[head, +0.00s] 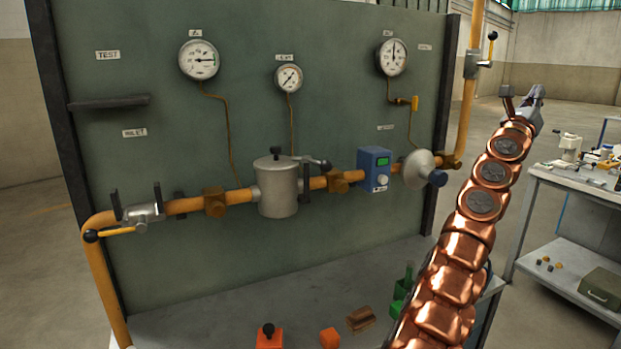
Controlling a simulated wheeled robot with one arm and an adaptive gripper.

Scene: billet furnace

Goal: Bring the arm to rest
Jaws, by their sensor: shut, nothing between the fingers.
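My gripper (527,106) is small in the head view, at the upper right, at the far end of my copper-coloured segmented arm. The arm rises from the bottom edge and leans up to the right. The gripper is shut and empty, with nothing held in it. It appears in front of the open hall floor, right of the green panel (330,120) and its upright yellow pipe (467,95). No contact with anything shows. The fingers' details are too small to make out.
The panel carries gauges, a yellow pipe run, a grey filter housing (278,188) and a blue box (374,170). An orange block (330,338) and other small parts lie on the bench below. A side table (585,183) with equipment stands at the right.

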